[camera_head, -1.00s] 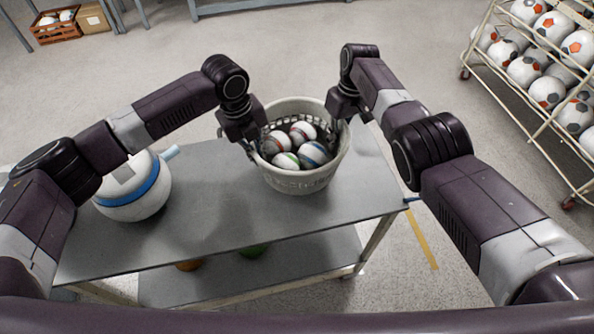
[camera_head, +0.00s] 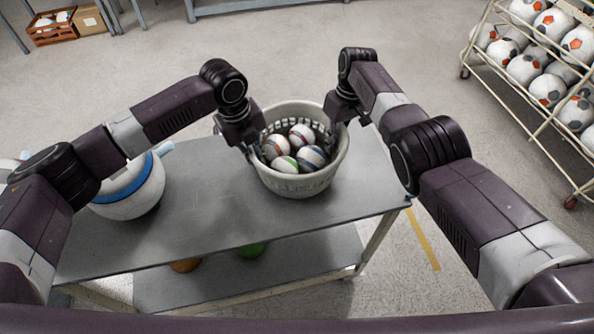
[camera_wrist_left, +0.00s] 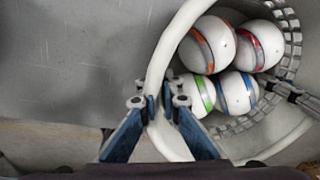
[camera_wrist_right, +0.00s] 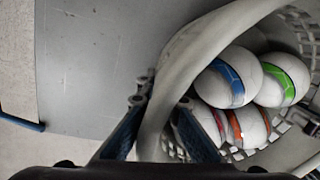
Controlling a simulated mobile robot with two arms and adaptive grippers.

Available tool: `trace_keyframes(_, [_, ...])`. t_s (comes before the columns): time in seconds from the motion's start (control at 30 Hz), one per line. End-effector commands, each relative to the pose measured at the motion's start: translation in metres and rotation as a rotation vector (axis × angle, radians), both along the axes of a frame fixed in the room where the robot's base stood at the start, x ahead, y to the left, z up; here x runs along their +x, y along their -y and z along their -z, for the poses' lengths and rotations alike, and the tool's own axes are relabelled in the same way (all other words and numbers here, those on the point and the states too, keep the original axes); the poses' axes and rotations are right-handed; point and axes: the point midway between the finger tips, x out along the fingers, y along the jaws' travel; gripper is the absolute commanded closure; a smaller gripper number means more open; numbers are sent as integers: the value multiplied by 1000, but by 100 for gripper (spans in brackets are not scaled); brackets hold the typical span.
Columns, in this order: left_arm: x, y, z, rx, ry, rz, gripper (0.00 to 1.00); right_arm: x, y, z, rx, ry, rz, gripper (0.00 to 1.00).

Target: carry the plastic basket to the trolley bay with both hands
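The plastic basket (camera_head: 300,185) is a pale, round tub with a slatted upper wall, holding several white balls (camera_head: 285,165) with coloured bands. It is over the grey trolley top (camera_head: 215,215), right of its middle; whether it touches the top is hard to tell. My left gripper (camera_head: 251,146) is at its left rim; in the left wrist view the fingers (camera_wrist_left: 158,103) straddle the rim closely. My right gripper (camera_head: 333,119) is at its right rim; in the right wrist view its fingers (camera_wrist_right: 160,102) pinch the rim. The trolley bay cannot be made out for certain.
A white, blue-banded round object (camera_head: 130,195) stands at the trolley's left. A ball rack (camera_head: 520,100) stands at the right. A yellow floor line (camera_head: 424,240) runs beside the trolley. A wooden crate (camera_head: 53,27) is at the far left. The floor beyond the trolley is clear.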

Motion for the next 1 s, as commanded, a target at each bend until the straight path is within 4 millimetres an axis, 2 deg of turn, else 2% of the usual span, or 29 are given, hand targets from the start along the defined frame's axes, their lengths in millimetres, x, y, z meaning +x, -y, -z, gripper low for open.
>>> trace_keyframes(0.2, [0,-2,16,4,-1,-2,100,1,2,16,-4,2,1,100])
trace_keyframes(0.23, [0,-2,14,5,-2,-2,93,1,3,14,-4,2,2,93])
trace_keyframes(0.37, [0,-2,13,4,-1,-2,79,0,2,13,-4,1,1,79])
trace_keyframes(0.67, [0,-1,11,1,-1,0,78,0,1,12,-1,1,0,78])
trace_keyframes(0.83, [-1,-2,-6,0,2,0,78,0,0,12,-1,1,0,78])
trace_keyframes(1.0, [-3,-7,-41,0,4,0,78,0,0,12,0,0,0,78])
